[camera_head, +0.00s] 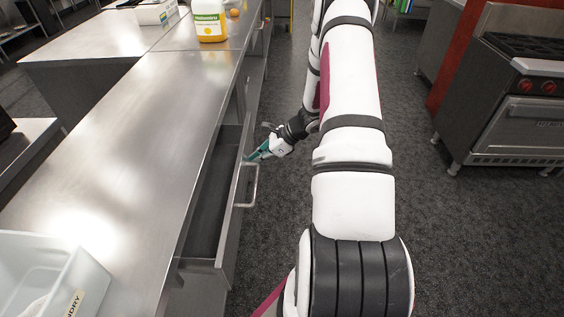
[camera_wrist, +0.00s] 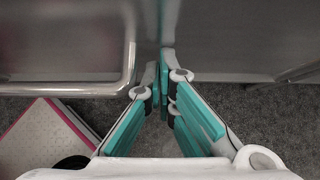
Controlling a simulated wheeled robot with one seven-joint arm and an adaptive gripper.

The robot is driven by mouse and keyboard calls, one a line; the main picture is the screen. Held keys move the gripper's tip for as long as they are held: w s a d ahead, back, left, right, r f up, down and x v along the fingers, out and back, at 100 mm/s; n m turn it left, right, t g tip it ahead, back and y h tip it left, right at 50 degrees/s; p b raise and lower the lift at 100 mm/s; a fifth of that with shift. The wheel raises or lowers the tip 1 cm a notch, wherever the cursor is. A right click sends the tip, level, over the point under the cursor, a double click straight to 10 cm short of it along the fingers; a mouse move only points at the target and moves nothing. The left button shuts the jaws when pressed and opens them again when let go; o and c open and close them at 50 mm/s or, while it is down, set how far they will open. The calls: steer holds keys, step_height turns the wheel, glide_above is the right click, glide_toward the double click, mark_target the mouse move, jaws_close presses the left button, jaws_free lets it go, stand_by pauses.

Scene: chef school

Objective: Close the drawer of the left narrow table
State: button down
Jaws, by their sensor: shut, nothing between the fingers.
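The drawer (camera_head: 236,205) of the left narrow metal table (camera_head: 150,110) stands pulled out, and its dark inside shows between its front and the table. Its bar handle (camera_head: 254,186) is on the outer side of the front. My gripper (camera_head: 250,157) is at the far end of the drawer front, beyond the handle. In the wrist view my gripper (camera_wrist: 164,62) has its teal fingers together and empty, with the tips at the metal front (camera_wrist: 225,35). The handle (camera_wrist: 128,60) is to their left there. I cannot tell whether the tips touch the front.
A white bin (camera_head: 50,275) stands at the near end of the table. A yellow-labelled bottle (camera_head: 209,20) and an orange fruit (camera_head: 235,12) are farther back. A stove (camera_head: 510,90) stands at the right. The dark floor (camera_head: 455,235) right of my arm is clear.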

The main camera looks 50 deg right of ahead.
steer(key=b, duration=0.3)
glide_above(227, 172)
steer(key=shift+s+d, duration=0.2)
steer(key=shift+d, duration=0.1)
steer(key=shift+w+a, duration=0.25)
steer(key=shift+r, duration=0.1)
